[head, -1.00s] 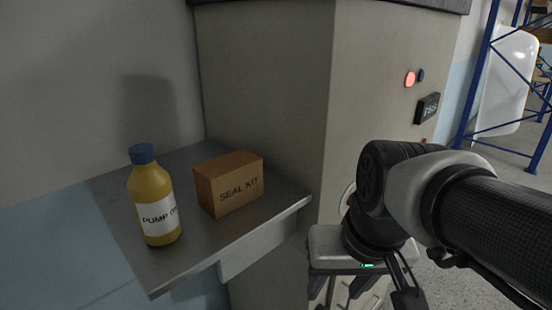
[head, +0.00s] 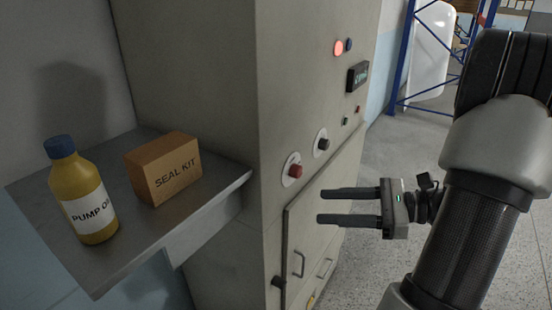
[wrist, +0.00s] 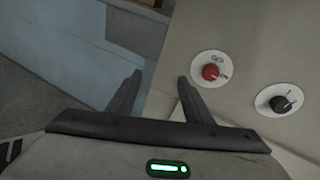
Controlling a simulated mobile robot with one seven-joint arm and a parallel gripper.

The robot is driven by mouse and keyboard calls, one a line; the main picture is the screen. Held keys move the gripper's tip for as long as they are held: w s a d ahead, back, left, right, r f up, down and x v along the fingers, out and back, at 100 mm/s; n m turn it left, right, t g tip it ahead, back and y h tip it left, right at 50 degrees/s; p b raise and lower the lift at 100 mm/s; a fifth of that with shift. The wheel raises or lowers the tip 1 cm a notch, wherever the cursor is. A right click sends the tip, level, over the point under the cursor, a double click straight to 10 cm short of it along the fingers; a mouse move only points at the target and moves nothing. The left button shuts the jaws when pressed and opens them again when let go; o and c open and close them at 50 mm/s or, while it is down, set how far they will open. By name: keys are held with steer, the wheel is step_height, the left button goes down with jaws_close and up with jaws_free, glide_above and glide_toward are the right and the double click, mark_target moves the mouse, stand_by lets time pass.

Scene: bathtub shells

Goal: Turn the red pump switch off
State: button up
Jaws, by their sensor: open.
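The red pump switch (head: 295,171) is a red knob on a round white plate on the grey cabinet's front. It also shows in the wrist view (wrist: 210,72), with small markings on its plate. A black knob (head: 322,143) on a similar plate is to its right, also visible in the wrist view (wrist: 279,103). My gripper (head: 321,206) is open and empty, its two fingers pointing left, below and right of the red switch in the head view. In the wrist view the red knob lies beyond and right of the right fingertip, apart from it.
A steel shelf (head: 205,207) at left holds a yellow pump oil bottle (head: 86,202) and a seal kit box (head: 163,168). The cabinet (head: 188,70) has a lit red lamp (head: 338,47), a display (head: 357,77) and a door handle (head: 299,263).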

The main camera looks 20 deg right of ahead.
steer(key=d+m+t+h, duration=0.2)
steer(key=d+m+t, duration=0.3)
steer(key=d, duration=0.5)
steer(key=p, duration=0.2)
glide_toward(300, 172)
steer(key=x, duration=0.8)
steer(key=shift+w+f, duration=0.1)
steer(key=c, duration=1.1)
steer(key=shift+o, duration=0.2)
